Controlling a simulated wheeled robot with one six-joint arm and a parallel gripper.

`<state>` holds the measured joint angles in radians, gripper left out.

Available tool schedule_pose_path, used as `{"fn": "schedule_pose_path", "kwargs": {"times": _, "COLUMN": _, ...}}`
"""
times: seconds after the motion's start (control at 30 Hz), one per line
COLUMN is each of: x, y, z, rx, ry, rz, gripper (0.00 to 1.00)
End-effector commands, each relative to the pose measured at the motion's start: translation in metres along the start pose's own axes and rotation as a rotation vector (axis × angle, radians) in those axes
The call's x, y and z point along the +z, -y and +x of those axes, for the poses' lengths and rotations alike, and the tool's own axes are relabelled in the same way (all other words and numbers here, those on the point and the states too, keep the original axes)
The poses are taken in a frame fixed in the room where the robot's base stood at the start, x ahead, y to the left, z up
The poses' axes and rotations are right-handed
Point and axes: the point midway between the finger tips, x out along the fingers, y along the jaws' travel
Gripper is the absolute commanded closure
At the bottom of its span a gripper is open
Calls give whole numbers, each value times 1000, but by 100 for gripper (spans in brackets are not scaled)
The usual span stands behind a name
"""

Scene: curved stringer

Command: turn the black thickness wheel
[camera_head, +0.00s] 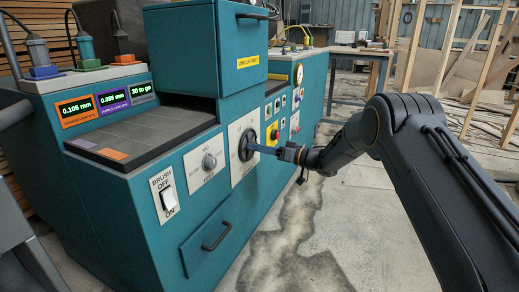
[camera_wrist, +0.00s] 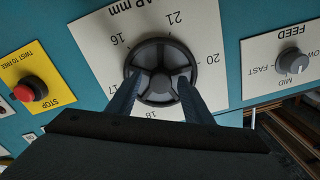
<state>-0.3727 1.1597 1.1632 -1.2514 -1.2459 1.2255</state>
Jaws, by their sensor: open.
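The black thickness wheel (camera_head: 246,141) is on a white dial plate on the front of the teal machine. In the wrist view the wheel (camera_wrist: 160,84) shows a round rim, spokes and a hub, with numbers from 16 to 21 around it. My gripper (camera_head: 256,148) reaches in from the right, up to the wheel. In the wrist view my gripper (camera_wrist: 160,77) is open, with one blue finger on each side of the hub, overlapping the wheel's lower part. I cannot tell whether the fingertips touch the wheel.
A grey feed knob (camera_wrist: 292,61) and a brush switch (camera_head: 167,195) sit beside the wheel. A red stop button (camera_wrist: 29,90) on a yellow plate is on its other side. A drawer handle (camera_head: 217,236) sticks out below. Displays (camera_head: 111,100) are on top. Open floor lies right of the machine.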

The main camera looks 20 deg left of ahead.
Motion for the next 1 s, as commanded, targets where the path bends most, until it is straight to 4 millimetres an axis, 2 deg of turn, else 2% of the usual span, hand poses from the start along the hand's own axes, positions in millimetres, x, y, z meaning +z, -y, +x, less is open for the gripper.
{"fn": "schedule_pose_path", "kwargs": {"times": 0.17, "x": -1, "y": 0, "z": -6, "rx": 1, "ry": 0, "rz": -1, "gripper": 54}}
{"fn": "schedule_pose_path", "kwargs": {"times": 0.6, "x": -1, "y": 0, "z": -70, "rx": 1, "ry": -1, "rz": 1, "gripper": 54}}
{"fn": "schedule_pose_path", "kwargs": {"times": 0.73, "x": 0, "y": 0, "z": -78, "rx": 2, "ry": -1, "rz": 1, "gripper": 54}}
{"fn": "schedule_pose_path", "kwargs": {"times": 1.0, "x": 0, "y": 0, "z": -79, "rx": 1, "ry": 0, "rz": 0, "gripper": 54}}
